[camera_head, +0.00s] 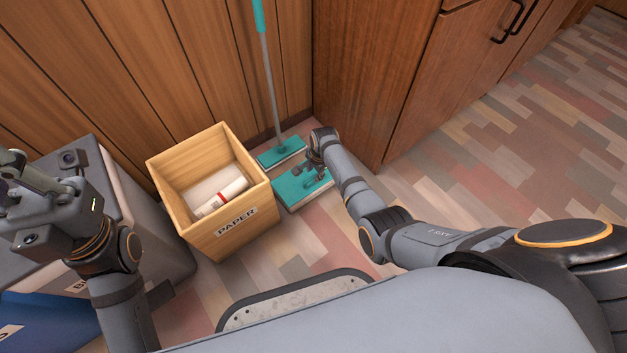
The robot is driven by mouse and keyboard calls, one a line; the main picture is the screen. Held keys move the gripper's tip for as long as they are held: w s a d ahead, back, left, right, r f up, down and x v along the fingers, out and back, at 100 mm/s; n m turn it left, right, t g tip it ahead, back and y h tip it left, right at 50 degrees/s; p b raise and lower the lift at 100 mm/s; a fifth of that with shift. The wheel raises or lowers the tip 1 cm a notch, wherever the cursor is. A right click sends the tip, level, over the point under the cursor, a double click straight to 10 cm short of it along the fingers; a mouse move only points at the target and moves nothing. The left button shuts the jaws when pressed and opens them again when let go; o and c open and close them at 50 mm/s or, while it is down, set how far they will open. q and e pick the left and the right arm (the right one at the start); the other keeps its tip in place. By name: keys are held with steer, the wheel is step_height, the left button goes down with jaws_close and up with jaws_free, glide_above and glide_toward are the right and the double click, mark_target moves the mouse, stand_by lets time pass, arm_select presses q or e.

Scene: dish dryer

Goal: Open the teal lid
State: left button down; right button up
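A flat teal square top (290,194), which looks like the teal lid, lies low near the floor to the right of the paper bin. A pale edge shows along its front and right sides. It looks flat, with no visible gap under it. My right gripper (308,171) is over its upper right part, with small dark fingers pointing down at it. I cannot tell whether they touch it or how far apart they are. My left gripper (14,190) is at the left edge, over a grey bin and partly cut off; its fingers are not clear.
A wooden bin marked PAPER (236,226) holds white rolled paper. A teal mop (281,152) leans by the wooden wall, behind the teal top. A grey bin (122,205) and a blue bin (50,325) stand left. A brown cabinet (365,70) stands right; the floor beyond is clear.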

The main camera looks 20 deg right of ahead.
steer(key=f, duration=0.1)
steer(key=f+b, duration=0.1)
steer(key=shift+w+a+f, duration=0.1)
steer(key=shift+w+f, duration=0.15)
steer(key=shift+f, duration=0.05)
steer(key=shift+c, duration=0.2)
jaws_close()
steer(key=shift+r, duration=0.1)
